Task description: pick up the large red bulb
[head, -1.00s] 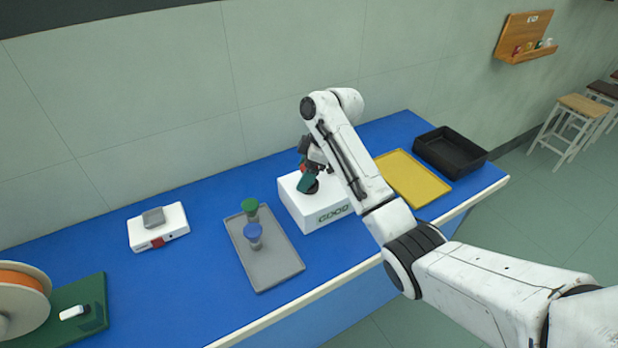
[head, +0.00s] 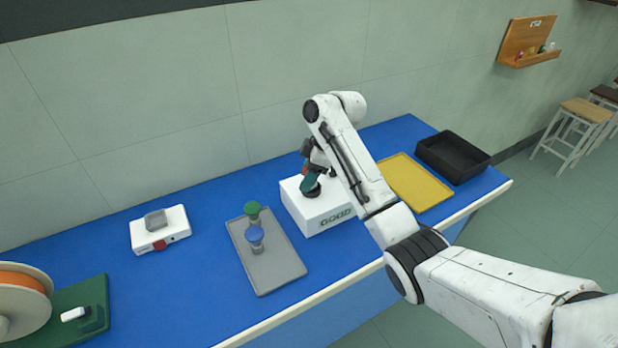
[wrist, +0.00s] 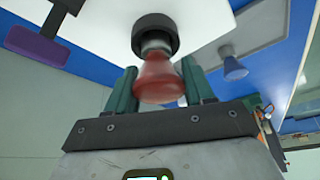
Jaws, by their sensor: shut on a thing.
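In the wrist view, the large red bulb (wrist: 158,82) sits between the green fingers of my gripper (wrist: 160,92), which is shut on it. The bulb's grey neck meets a black round socket (wrist: 155,30) on the white box marked GOOD (head: 305,215). In the head view, my gripper (head: 311,181) is right at the socket on top of this box, and a green finger hides the bulb.
A grey tray (head: 280,268) left of the box holds a green bulb (head: 252,208) and a blue bulb (head: 255,234). A yellow tray (head: 415,185) and a black bin (head: 453,155) are to the right. A white device (head: 160,228) is further left.

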